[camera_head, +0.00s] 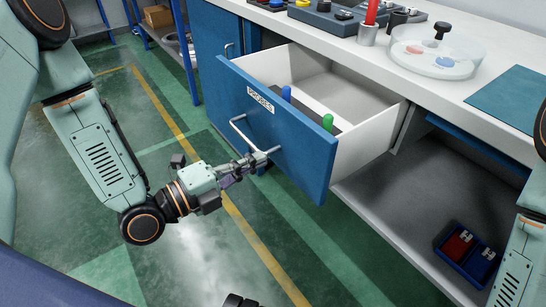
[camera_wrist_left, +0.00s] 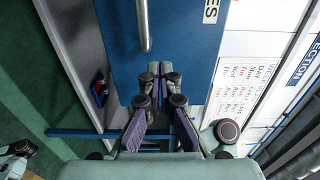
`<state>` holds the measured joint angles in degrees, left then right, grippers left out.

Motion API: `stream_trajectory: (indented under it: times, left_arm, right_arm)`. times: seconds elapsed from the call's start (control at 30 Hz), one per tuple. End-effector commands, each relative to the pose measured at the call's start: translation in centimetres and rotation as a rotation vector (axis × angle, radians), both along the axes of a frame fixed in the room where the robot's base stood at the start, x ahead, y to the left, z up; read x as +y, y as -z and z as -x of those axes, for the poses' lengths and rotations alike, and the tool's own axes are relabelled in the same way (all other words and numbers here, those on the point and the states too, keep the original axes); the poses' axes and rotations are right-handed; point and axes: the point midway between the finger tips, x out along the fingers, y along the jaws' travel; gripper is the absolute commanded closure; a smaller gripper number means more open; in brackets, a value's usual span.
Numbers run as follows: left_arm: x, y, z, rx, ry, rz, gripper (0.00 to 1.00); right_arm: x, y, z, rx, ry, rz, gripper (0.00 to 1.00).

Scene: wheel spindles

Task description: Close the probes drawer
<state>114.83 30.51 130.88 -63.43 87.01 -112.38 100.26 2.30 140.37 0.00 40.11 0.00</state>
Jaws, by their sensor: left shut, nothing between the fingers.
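The probes drawer (camera_head: 288,132) stands pulled out from the bench, with a blue front, white sides and a label reading PROBES. Its metal bar handle (camera_head: 246,136) is on the front and also shows in the left wrist view (camera_wrist_left: 144,25). Inside stand a blue probe (camera_head: 286,93) and a green probe (camera_head: 328,121). My left gripper (camera_head: 264,159) is shut and empty at the drawer front, by the handle's lower right end. In the left wrist view its fingertips (camera_wrist_left: 160,70) are together before the blue front; I cannot tell whether they touch it. My right gripper does not show.
The white bench top (camera_head: 408,88) holds a red item in a metal holder (camera_head: 368,28), a round clear dish (camera_head: 437,52) and a teal mat (camera_head: 512,100). An open shelf below holds a small blue tray (camera_head: 466,254). Green floor (camera_head: 265,225) lies clear before the drawer.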

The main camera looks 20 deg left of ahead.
Motion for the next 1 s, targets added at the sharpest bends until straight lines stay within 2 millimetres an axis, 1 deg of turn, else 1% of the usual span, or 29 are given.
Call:
stream_trajectory:
  times: [0.03,0.2,0.5,0.7,1.0]
  left_arm:
    - [-0.5,0.2,-0.4,-0.004,0.005,-0.003,1.0]
    - [-1.5,0.2,-1.8,-0.004,0.004,-0.004,1.0]
    - [-2.8,0.1,-3.5,-0.003,0.002,-0.002,1.0]
    - [-3.0,-0.1,-3.9,-0.003,-0.001,0.0,1.0]
    - [-3.0,-0.1,-3.9,-0.002,-0.001,-0.001,1.0]
  right_arm:
    - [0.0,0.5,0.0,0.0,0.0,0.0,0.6]
    - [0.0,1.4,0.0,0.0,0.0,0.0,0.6]
    - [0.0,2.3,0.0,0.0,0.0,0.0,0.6]
    - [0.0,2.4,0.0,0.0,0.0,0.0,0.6]
    - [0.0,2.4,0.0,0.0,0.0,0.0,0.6]
